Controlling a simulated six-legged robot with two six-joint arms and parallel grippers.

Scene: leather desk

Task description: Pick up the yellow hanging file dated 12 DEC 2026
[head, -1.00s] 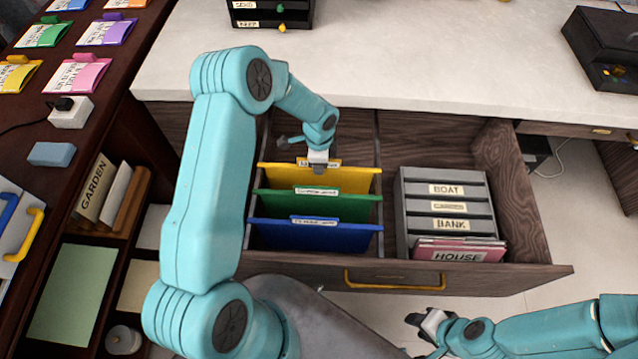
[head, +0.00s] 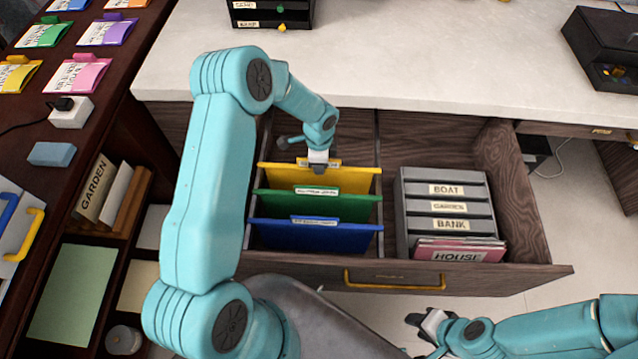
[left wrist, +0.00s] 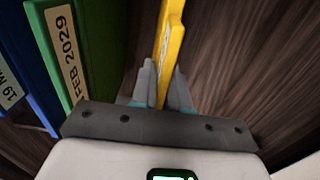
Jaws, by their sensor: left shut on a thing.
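The yellow hanging file (head: 345,178) hangs at the back of the left part of the open drawer, behind the green and blue files. My left gripper (head: 318,168) is over its top edge and shut on it. In the left wrist view the yellow file (left wrist: 171,40) stands between the two fingers (left wrist: 163,90). Its label is mostly hidden by the gripper, and I cannot read its date. My right gripper (head: 425,322) is at the lower right, in front of the drawer and away from the files; its jaw opening is not clear.
The green file (head: 330,205) and blue file (head: 330,238) hang just in front; the green one's tag in the left wrist view reads FEB 2029 (left wrist: 68,55). A grey rack (head: 405,205) with BOAT, BANK and HOUSE labels fills the drawer's right side. The white desktop (head: 430,60) lies behind.

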